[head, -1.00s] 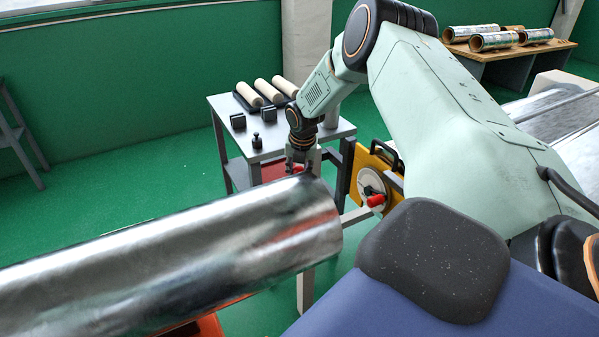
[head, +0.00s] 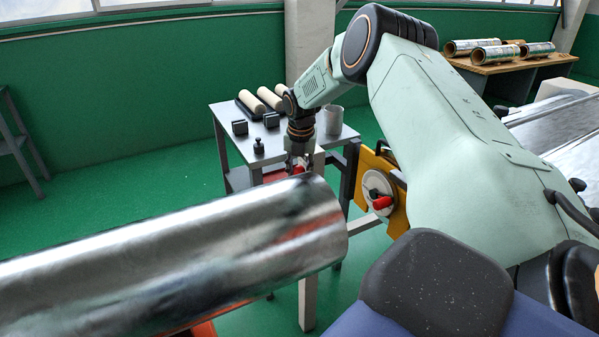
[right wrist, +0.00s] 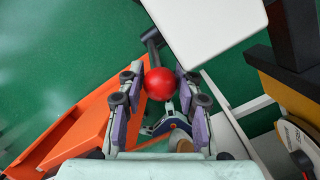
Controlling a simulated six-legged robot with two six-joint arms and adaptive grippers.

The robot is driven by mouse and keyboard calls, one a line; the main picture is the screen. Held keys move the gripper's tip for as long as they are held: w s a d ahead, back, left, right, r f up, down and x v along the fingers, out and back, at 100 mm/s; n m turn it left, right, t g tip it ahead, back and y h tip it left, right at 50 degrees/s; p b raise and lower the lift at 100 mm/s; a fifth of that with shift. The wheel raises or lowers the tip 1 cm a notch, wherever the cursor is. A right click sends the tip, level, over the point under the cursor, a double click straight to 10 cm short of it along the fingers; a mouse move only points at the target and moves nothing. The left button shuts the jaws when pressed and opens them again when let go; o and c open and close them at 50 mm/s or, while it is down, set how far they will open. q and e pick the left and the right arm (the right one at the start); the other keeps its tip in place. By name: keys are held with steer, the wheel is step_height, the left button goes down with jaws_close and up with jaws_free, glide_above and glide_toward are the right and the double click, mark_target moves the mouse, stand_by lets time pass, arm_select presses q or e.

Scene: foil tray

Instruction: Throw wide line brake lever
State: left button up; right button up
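A red ball knob (right wrist: 160,84) sits by a dark lever arm (right wrist: 151,42) in the right wrist view. My right gripper (right wrist: 160,100) is open, its purple-padded fingers on either side of the knob with a small gap showing at each side. In the head view my right gripper (head: 299,160) points down just behind the end of a large foil roll (head: 170,260), which hides what lies below. Some red (head: 297,170) shows at its fingertips. My left gripper is not in view.
A yellow panel (head: 367,172) with a white disc (head: 375,183) and red handle (head: 383,203) stands right of the gripper. A grey table (head: 225,112) with rollers and blocks is behind. An orange part (right wrist: 75,140) lies left of the gripper. Green floor is open at left.

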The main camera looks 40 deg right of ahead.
steer(key=o, duration=0.4)
steer(key=shift+c, duration=0.2)
step_height(320, 180, up, 12)
steer(key=s+a, duration=0.1)
steer(key=s, duration=0.1)
steer(key=shift+a+f, duration=0.15)
steer(key=shift+a, duration=0.1)
